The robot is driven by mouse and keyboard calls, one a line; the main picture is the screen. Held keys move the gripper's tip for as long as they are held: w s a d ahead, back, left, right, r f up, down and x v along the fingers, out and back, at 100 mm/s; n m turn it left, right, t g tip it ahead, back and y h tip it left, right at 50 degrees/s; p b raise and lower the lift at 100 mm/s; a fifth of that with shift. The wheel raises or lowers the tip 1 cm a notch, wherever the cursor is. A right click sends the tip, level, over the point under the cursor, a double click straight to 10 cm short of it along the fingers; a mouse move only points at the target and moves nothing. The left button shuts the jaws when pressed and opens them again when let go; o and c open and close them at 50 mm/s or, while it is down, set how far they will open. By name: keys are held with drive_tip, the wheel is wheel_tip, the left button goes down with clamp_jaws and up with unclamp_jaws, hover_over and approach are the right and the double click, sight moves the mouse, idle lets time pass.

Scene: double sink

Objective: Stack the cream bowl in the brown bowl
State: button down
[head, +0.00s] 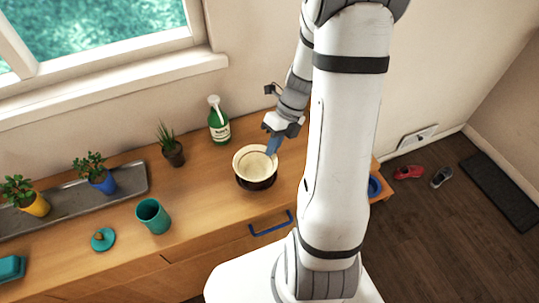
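The cream bowl (252,161) is on the wooden counter's right part, in the head view, with its open top facing up. The brown bowl (257,184) is directly below it, and only its dark lower front shows. The cream bowl appears nested in the brown bowl; whether it rests fully or is held slightly above, I cannot tell. My gripper (272,146), with blue fingers, points down at the cream bowl's back right rim. The fingers overlap the rim in this view, and I cannot tell whether they grip it.
A green bottle (218,122) stands behind the bowls. A small potted plant (172,150), a teal cup (153,216) and a teal lid (103,239) are to the left. A grey tray (130,183) holds more pots. Bare counter lies between cup and bowls.

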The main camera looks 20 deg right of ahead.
sight(256, 167)
drive_tip(key=shift+s+f, duration=0.15)
drive_tip(key=shift+f, duration=1.7)
drive_tip(key=shift+f, duration=0.2)
drive_tip(key=c, duration=1.7)
unclamp_jaws()
